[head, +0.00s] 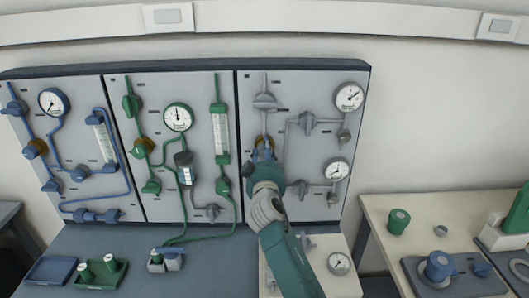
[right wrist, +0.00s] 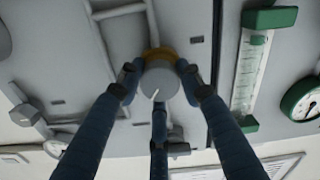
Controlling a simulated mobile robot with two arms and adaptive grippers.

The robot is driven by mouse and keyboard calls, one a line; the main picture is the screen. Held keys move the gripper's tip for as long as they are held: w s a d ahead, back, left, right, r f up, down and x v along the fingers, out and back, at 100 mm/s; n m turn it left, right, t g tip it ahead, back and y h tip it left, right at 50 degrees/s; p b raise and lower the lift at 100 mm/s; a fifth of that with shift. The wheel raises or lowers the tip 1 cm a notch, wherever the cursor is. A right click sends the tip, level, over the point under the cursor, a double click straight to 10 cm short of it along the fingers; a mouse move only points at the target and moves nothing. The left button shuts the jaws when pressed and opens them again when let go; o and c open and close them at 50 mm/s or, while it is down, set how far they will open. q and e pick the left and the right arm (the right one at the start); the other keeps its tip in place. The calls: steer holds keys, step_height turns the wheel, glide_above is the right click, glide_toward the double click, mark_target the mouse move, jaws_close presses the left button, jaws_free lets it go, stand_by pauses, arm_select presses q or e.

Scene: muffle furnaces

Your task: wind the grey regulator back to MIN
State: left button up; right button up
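The grey regulator (right wrist: 161,82) is a round grey knob with a yellow collar on the right-hand grey panel (head: 306,160). A white mark on its face points down and slightly left in the right wrist view. My right gripper (right wrist: 160,88) has its dark blue fingers around the knob, one on each side and a third below, apparently touching it. In the head view my right gripper (head: 264,152) covers most of the regulator; only a bit of its collar shows. The MIN lettering cannot be read. My left gripper is not in view.
Grey valves (head: 307,122) and two gauges (head: 349,97) sit close to the right of the regulator. Green (head: 178,117) and blue (head: 53,102) panels stand to the left. A bench below carries trays (head: 50,271). A side table (head: 375,215) stands at right.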

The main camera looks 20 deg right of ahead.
steer(key=c, duration=0.4)
